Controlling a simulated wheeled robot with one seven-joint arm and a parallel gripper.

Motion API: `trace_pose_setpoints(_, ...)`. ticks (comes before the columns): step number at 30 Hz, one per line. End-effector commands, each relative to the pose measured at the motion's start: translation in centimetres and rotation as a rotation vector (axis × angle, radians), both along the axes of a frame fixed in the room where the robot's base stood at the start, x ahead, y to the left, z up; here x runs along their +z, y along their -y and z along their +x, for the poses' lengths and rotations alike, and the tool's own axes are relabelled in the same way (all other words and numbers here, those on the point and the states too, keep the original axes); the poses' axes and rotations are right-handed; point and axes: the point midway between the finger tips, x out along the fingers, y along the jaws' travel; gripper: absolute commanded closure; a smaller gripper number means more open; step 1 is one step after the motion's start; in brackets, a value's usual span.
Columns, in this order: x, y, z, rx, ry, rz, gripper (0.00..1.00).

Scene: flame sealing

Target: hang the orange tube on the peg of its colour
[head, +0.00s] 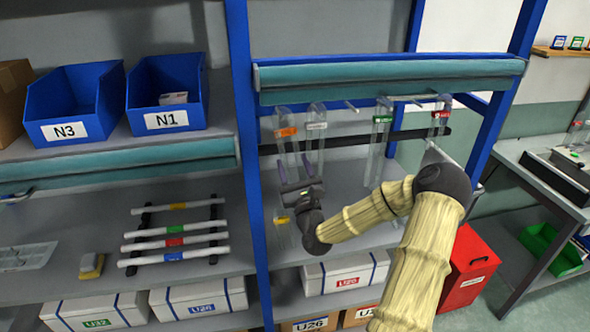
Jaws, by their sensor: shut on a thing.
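The orange tube (287,132) is a clear, upright tube with an orange label, at the left end of the hanging rack. My gripper (295,170) is shut on its lower part, with one dark finger on each side. Whether the tube's top is on a peg or just in front of one cannot be told. Bare pegs show in the rack, one (350,105) right of the white-labelled tube (316,127) and one (417,102) between the green and red tubes. Peg colours are too small to tell.
A green-labelled tube (382,122) and a red-labelled tube (438,117) hang to the right. A yellow-labelled clear piece (282,222) is below my gripper. A blue post (245,150) stands close on the left. A teal beam (390,75) runs above the pegs.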

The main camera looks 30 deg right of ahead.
Motion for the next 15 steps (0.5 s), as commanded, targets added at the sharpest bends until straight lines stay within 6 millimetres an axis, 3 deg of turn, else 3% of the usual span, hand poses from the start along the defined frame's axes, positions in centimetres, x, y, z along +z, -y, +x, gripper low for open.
trace_pose_setpoints(15,-0.1,0.7,2.4,-0.001,0.0,0.0,0.73)
